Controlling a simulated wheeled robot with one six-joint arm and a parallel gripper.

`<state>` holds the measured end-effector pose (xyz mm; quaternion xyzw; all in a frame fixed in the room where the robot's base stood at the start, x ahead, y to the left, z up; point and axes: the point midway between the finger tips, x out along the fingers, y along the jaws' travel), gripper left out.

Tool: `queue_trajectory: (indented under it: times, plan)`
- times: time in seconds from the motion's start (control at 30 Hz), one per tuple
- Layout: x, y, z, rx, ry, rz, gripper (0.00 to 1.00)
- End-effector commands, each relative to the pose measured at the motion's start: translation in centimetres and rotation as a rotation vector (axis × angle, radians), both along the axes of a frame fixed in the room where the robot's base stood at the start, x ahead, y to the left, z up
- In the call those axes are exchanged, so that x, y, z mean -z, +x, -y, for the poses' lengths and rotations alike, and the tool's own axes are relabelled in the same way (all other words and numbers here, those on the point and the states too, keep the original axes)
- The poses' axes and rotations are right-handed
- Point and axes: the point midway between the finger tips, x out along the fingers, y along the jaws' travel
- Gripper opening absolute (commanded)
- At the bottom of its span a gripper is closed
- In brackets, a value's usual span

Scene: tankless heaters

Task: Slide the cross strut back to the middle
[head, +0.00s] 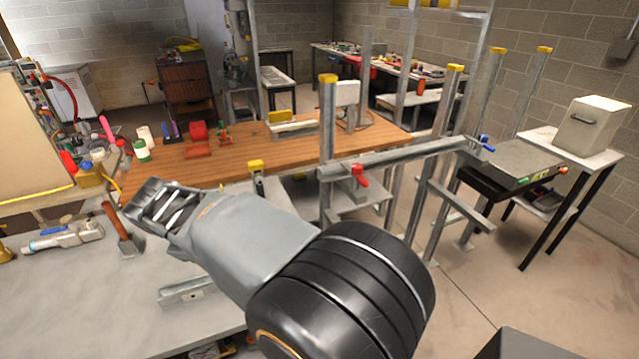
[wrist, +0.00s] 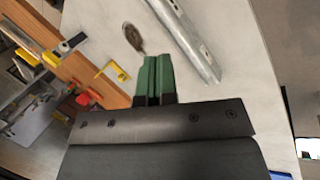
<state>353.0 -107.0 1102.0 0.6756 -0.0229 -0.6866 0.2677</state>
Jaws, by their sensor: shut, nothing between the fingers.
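The cross strut (head: 410,158) is a grey metal bar running level between upright posts, right of centre in the head view. A red-handled clamp (head: 359,174) is near its left end and a blue-handled clamp (head: 485,144) near its right end. My gripper (wrist: 153,62) shows in the wrist view as two green fingers, shut together and empty.
The loose channel lies on the grey bench (head: 60,300), with a wooden-handled tool (head: 118,228) farther left. A wooden bench (head: 270,150) stands behind. Yellow-capped posts (head: 327,110) rise around the strut. A side table (head: 570,150) with a pale box is at right.

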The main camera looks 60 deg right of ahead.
Motion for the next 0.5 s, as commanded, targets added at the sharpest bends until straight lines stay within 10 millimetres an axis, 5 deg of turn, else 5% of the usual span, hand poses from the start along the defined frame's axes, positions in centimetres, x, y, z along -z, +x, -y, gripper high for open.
queue_trajectory:
  times: [0.1, 0.3, 0.5]
  plan:
    - [2.0, 2.5, 7.2, -0.078, -0.207, -0.277, 0.00]
    - [3.2, 5.2, 17.7, -0.155, -0.453, -0.754, 0.00]
    - [4.4, 6.8, 24.2, -0.167, -0.570, -1.118, 0.00]
